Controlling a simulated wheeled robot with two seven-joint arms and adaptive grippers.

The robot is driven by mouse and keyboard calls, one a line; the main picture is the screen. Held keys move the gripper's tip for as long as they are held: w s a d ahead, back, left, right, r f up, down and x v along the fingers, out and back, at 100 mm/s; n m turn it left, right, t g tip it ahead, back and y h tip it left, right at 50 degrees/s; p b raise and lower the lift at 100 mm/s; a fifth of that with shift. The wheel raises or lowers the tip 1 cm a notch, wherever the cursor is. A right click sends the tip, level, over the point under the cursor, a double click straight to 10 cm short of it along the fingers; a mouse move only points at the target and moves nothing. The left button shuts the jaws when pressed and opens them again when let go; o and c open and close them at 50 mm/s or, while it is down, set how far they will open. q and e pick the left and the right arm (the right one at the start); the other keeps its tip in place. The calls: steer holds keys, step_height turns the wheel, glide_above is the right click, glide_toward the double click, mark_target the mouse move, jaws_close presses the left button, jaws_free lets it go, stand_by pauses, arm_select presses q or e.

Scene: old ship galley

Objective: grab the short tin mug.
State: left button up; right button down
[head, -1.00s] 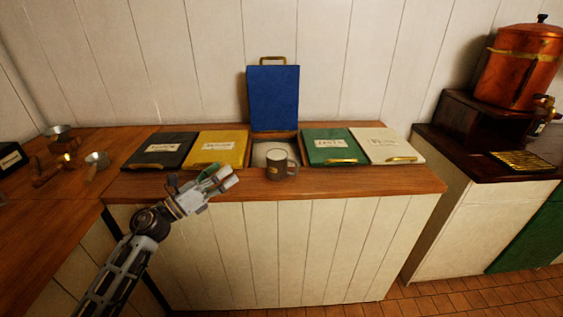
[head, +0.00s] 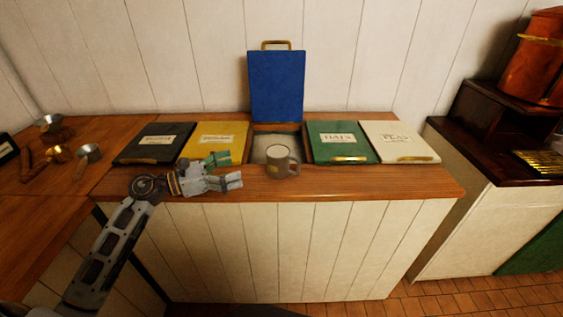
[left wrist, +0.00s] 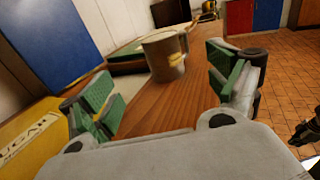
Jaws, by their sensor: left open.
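The short tin mug (head: 278,162) is grey with a small yellow mark and stands upright near the front edge of the wooden counter. Its handle points right in the head view. My left gripper (head: 231,170) is open and empty, just left of the mug and apart from it, with its fingers pointing toward it. In the left wrist view the mug (left wrist: 165,57) stands ahead, between the directions of the two green-padded fingers (left wrist: 168,92).
The open bin (head: 262,142) with a raised blue lid (head: 277,85) is behind the mug. Black (head: 155,144), yellow (head: 214,141), green (head: 341,142) and white lids (head: 399,142) lie flat beside it. Metal scoops (head: 88,153) lie at left. A copper urn (head: 540,55) stands at far right.

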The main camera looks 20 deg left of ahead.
mark_target(267, 159)
stand_by(0.4)
arm_select(q)
steer(key=shift+x, duration=2.05)
steer(key=x, duration=0.3)
steer(key=shift+d+p, duration=0.2)
steer(key=shift+p, duration=0.15)
steer(key=shift+w+d, duration=0.35)
steer(key=shift+d, duration=0.1)
arm_select(e)
steer(key=shift+s+d+f, duration=0.3)
steer(key=shift+d+f, duration=0.35)
steer(key=shift+f, duration=0.1)
arm_select(q)
steer(key=shift+w, duration=0.15)
arm_select(e)
steer(key=shift+s, duration=0.15)
arm_select(q)
steer(key=shift+w+d, duration=0.3)
steer(key=shift+d, duration=0.2)
steer(key=shift+p+x, duration=0.3)
steer(key=shift+x, duration=1.55)
steer(key=shift+f, duration=0.15)
arm_select(e)
steer(key=shift+s+f, duration=0.5)
steer(key=shift+s, duration=0.05)
